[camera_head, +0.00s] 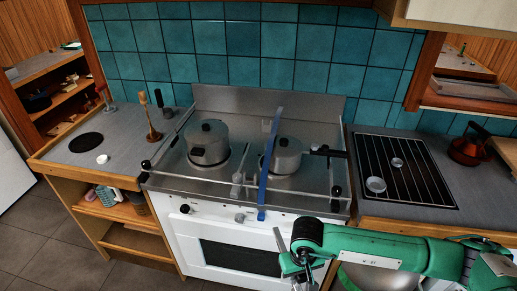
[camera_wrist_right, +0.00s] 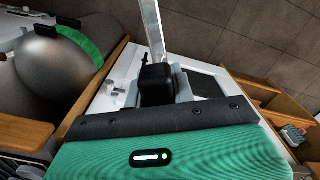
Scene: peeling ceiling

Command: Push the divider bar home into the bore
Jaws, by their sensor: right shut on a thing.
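My right gripper (camera_head: 298,266) is in front of the white oven front, low in the head view. In the right wrist view it (camera_wrist_right: 160,90) is closed around a black block-like end (camera_wrist_right: 157,82). A pale metallic bar (camera_wrist_right: 153,28), which looks like the divider bar, runs up from behind that end; I cannot tell whether they are joined. In the head view a thin pale rod shows just left of the gripper. A blue bar (camera_head: 265,175) crosses the hob (camera_head: 216,178) from back to front between two pots. I cannot make out the bore. My left gripper is out of view.
A lidded pot (camera_head: 207,143) stands left of the blue bar and another (camera_head: 283,156) right of it. Rails with black end knobs edge the hob. A dark rack (camera_head: 403,170) lies on the right counter, and a red kettle (camera_head: 468,150) stands farther right.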

